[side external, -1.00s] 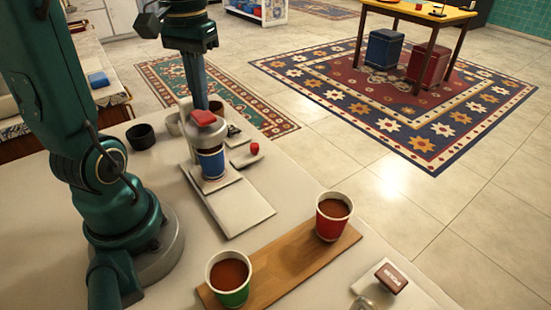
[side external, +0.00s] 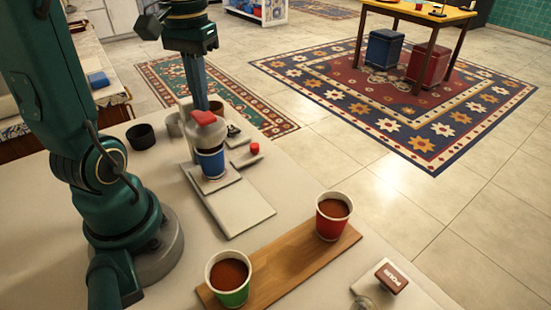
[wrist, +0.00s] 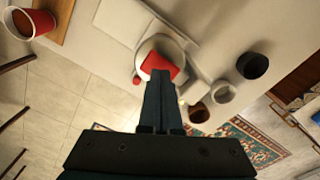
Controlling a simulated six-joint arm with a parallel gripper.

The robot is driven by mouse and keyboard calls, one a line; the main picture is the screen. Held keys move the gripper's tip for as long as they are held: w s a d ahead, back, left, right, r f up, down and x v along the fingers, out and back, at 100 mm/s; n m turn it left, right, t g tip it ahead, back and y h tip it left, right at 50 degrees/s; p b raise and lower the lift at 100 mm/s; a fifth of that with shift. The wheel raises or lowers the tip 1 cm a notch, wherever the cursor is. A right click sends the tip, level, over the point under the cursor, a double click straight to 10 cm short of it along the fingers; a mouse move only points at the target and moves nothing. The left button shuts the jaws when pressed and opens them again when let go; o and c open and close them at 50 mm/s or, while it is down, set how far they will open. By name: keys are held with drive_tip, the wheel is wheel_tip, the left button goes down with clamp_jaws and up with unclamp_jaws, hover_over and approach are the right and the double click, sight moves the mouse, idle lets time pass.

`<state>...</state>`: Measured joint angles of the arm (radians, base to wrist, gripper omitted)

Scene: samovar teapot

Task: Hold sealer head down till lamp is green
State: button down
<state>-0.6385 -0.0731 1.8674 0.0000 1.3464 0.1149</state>
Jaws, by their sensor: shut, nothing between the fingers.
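The sealer has a pale head with a red pad (side external: 203,118) on top, above a blue cup (side external: 210,163) on the pale sealer base (side external: 240,205). My gripper (side external: 215,104) is shut and empty, pointing down at the back of the red pad. In the wrist view, the shut fingertips (wrist: 160,76) overlap the edge of the red pad (wrist: 158,62); whether they press on it I cannot tell. A small red dome (side external: 254,149) stands on a little plate right of the sealer and may be the lamp. I see no clear green light on it.
A red cup (side external: 332,217) and a green cup (side external: 230,278), both with brown liquid, stand on a wooden board (side external: 285,262). Dark (side external: 140,136) and pale small cups sit left of the sealer. A brown-topped block (side external: 391,278) is at front right.

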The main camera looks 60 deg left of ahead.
drive_tip(key=shift+f, duration=1.15)
idle(1.5)
drive_tip(key=shift+r, duration=2.6)
drive_tip(key=shift+d, duration=0.1)
drive_tip(key=s+d+f+m+t, duration=0.1)
drive_tip(key=d+f+m+t, duration=0.1)
drive_tip(key=d, duration=0.4)
drive_tip(key=s+d+f+m+t, duration=0.1)
drive_tip(key=d+f+m+t, duration=0.1)
drive_tip(key=d, duration=0.4)
drive_tip(key=shift+s+d+m+t, duration=0.35)
drive_tip(key=shift+m+t, duration=0.45)
drive_tip(key=shift+m, duration=0.2)
